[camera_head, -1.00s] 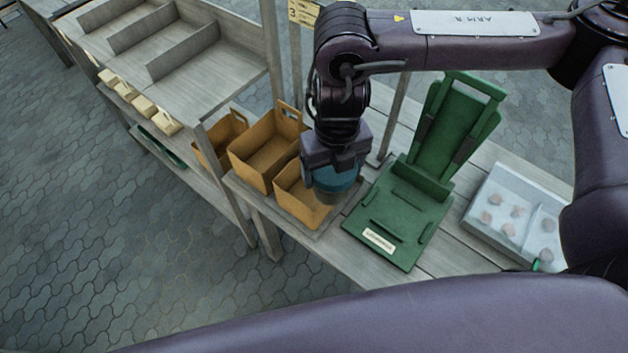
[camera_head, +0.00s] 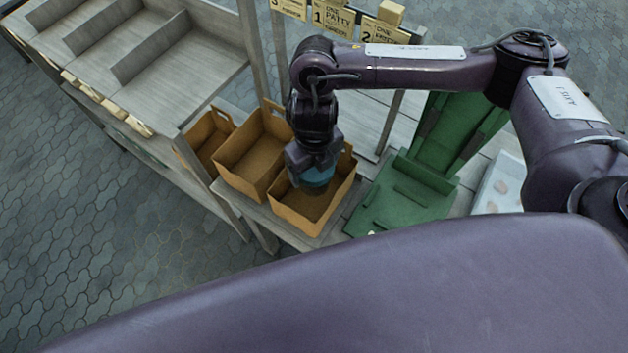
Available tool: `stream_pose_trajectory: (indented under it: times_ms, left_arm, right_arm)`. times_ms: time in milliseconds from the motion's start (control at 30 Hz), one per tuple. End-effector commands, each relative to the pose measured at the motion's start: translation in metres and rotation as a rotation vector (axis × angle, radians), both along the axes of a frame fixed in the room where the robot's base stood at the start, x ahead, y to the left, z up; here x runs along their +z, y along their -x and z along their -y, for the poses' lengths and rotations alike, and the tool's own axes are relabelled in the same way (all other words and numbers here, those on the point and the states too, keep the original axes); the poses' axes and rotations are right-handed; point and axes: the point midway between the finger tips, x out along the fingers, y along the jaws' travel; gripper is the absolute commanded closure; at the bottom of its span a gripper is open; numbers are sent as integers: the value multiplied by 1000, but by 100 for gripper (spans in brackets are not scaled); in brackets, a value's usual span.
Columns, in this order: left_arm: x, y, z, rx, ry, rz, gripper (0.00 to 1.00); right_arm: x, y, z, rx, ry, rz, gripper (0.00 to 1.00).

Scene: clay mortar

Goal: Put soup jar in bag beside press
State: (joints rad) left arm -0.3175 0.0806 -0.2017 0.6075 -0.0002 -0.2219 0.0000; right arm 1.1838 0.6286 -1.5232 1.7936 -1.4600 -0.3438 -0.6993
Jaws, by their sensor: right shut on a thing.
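My right gripper (camera_head: 312,168) points down and is shut on the teal soup jar (camera_head: 318,179). The jar is over the opening of the nearest orange-brown bag (camera_head: 306,218), and its lower part overlaps the bag's inside. I cannot tell how deep it sits. The gripper hides the jar's top. This bag stands directly left of the green press (camera_head: 410,200). The press has a flat base and a raised back plate, partly behind my right arm. My left gripper is not in view.
Two more bags stand to the left: a middle one (camera_head: 250,160) and a far one (camera_head: 205,140). Wooden shelving (camera_head: 190,75) rises at the left. Order signs (camera_head: 333,17) hang at the back. A pale tray (camera_head: 495,188) is right of the press, partly hidden.

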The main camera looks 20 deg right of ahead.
Motion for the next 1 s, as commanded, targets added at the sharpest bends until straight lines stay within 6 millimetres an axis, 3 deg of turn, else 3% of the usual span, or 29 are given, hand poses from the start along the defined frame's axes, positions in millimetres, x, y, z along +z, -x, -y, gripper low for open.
stream_pose_trajectory:
  times_ms: [100, 233, 600, 967, 1000]
  left_arm:
    - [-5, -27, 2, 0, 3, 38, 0]
    - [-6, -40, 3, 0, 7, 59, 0]
    - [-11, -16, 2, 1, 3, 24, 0]
    - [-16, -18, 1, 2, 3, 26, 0]
    - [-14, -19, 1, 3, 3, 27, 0]
  right_arm:
    - [-24, 1, -1, -2, -2, -4, 52]
    - [-34, 0, -1, 0, -2, 0, 52]
    - [-71, 0, 0, 0, 0, 0, 52]
    - [-77, 0, 0, 1, -1, 2, 52]
    - [-76, 0, 0, 1, 0, 1, 17]
